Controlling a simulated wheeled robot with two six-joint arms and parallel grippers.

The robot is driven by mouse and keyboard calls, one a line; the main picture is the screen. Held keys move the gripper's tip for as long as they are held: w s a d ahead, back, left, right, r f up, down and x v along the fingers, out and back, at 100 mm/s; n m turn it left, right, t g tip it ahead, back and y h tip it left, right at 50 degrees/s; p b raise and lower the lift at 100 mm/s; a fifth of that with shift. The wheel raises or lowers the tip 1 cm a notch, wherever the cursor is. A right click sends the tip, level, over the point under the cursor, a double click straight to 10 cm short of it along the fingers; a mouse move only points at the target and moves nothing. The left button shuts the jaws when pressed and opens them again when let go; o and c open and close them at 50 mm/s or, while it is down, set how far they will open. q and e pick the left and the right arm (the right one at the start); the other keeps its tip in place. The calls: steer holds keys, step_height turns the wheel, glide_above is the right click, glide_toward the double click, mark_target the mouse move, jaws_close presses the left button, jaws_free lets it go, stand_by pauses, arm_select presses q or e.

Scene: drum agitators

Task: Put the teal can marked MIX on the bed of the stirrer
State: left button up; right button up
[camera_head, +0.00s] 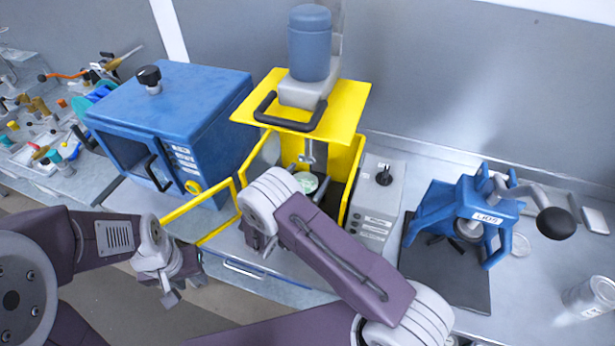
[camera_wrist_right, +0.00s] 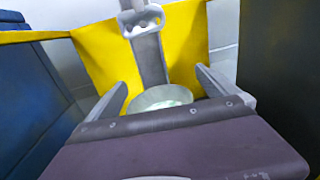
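The stirrer has a yellow guard frame (camera_head: 355,105) and a blue motor (camera_head: 310,45) on top. A pale round can (camera_head: 308,183) with light green inside stands low in the frame, under the stirrer shaft (camera_head: 308,152); its marking is hidden. In the right wrist view the can (camera_wrist_right: 150,98) lies ahead between the two fingers of my right gripper (camera_wrist_right: 162,78), which look spread with small gaps beside it. My right wrist hides the stirrer bed's front in the head view. My left gripper (camera_head: 172,290) hangs below the open yellow guard door (camera_head: 205,215); its finger gap is unclear.
A blue oven-like box (camera_head: 170,120) stands left of the stirrer. A grey control box (camera_head: 376,200) stands to its right. Further right are a blue lever press (camera_head: 465,215) on a dark mat and a clear jar (camera_head: 590,297). A cluttered bench is far left.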

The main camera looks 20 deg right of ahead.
steer(key=shift+d, duration=0.1)
steer(key=shift+r+p, duration=0.4)
steer(key=shift+r, duration=0.05)
steer(key=b+v, duration=0.2)
steer(key=v, duration=1)
steer(key=shift+b, duration=0.4)
